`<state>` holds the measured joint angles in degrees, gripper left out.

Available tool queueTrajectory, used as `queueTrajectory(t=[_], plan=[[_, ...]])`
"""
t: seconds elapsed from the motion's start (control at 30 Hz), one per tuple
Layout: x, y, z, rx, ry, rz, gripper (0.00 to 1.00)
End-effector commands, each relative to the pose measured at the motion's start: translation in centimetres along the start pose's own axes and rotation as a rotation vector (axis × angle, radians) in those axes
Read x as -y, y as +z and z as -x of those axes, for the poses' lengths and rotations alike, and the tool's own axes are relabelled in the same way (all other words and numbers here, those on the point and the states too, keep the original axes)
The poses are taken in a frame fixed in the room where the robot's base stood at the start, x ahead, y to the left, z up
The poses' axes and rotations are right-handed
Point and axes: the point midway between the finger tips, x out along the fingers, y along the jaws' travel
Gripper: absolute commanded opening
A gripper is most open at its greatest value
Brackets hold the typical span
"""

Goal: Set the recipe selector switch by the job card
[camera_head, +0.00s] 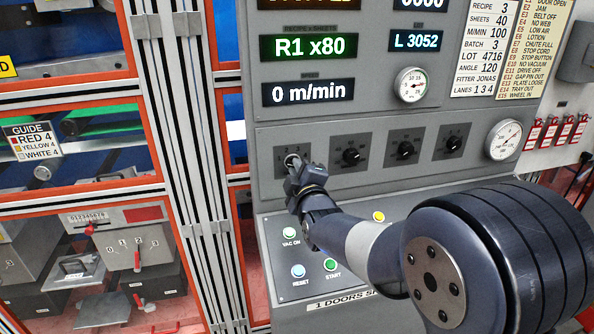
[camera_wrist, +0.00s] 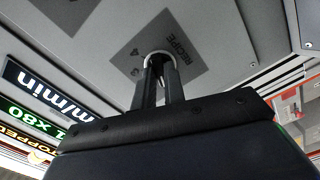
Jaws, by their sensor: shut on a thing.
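The recipe selector switch (camera_head: 291,158) is the leftmost on the grey switch panel. In the wrist view its plate (camera_wrist: 178,40) reads RECIPE, and its round knob (camera_wrist: 160,54) sits between my fingertips. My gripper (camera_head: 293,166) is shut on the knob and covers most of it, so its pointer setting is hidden. The job card (camera_head: 487,45) at the upper right reads RECIPE 3, SHEETS 40, M/MIN 100. The recipe display (camera_head: 310,46) reads R1 x80.
Three more black knobs (camera_head: 352,157) stand to the right, beside a gauge (camera_head: 503,140). The speed display (camera_head: 308,92) reads 0 m/min. Below are the VAC ON, RESET (camera_head: 298,271) and START (camera_head: 330,264) buttons. Orange-framed guards (camera_head: 150,100) stand at the left.

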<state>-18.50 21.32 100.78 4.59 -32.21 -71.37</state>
Motion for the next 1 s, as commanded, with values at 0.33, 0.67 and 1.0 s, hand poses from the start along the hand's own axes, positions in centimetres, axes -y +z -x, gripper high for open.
queueTrajectory(t=[0.33,0.67,1.0], plan=[[0.11,0.03,0.02,0.0,-0.001,-0.008,0.0],[0.49,0.18,0.01,-0.001,0.002,-0.146,0.0],[0.65,0.23,0.01,-0.001,0.001,-0.45,0.0]])
